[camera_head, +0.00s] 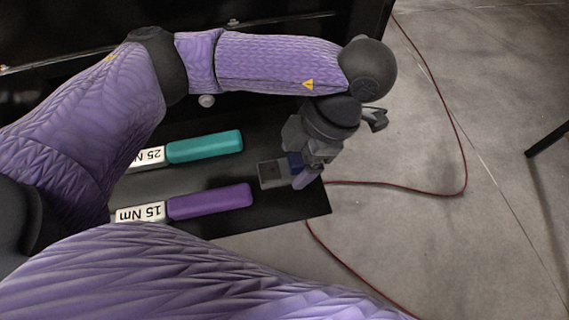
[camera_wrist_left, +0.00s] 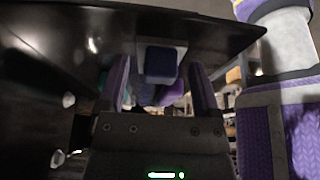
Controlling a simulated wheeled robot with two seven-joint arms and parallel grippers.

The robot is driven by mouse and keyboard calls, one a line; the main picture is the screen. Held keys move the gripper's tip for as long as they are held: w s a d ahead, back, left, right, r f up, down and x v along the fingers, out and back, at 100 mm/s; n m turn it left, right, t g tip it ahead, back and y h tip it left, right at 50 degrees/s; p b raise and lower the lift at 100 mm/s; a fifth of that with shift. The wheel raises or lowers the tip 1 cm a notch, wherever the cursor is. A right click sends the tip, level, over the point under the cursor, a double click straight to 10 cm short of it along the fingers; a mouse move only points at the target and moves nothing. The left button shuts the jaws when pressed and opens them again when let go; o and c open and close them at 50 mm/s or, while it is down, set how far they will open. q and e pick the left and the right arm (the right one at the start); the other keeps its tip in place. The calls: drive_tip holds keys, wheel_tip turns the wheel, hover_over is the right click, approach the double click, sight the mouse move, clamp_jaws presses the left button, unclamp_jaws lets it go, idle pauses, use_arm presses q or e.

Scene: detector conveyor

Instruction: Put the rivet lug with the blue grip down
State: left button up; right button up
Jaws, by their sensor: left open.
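The rivet lug is a grey block (camera_head: 271,174) with a blue grip (camera_head: 295,161), at the right end of the dark tray or shelf in the head view. In the left wrist view the blue grip (camera_wrist_left: 161,65) shows between my finger pads. My left gripper (camera_head: 304,172) is open at the blue grip, with its purple-padded fingers (camera_wrist_left: 160,85) one on each side. My wrist hides part of the lug from above. I cannot tell whether a finger touches it. My right gripper is not in view.
A teal handle (camera_head: 205,146) labelled 25 Nm and a purple handle (camera_head: 210,201) labelled 15 Nm lie on the dark surface (camera_head: 290,217) left of the lug. A red cable (camera_head: 400,190) runs over the grey floor to the right. The floor there is mostly clear.

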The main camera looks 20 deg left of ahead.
use_arm(q)
drive_tip(key=shift+f, duration=0.1)
clamp_jaws()
idle(0.4)
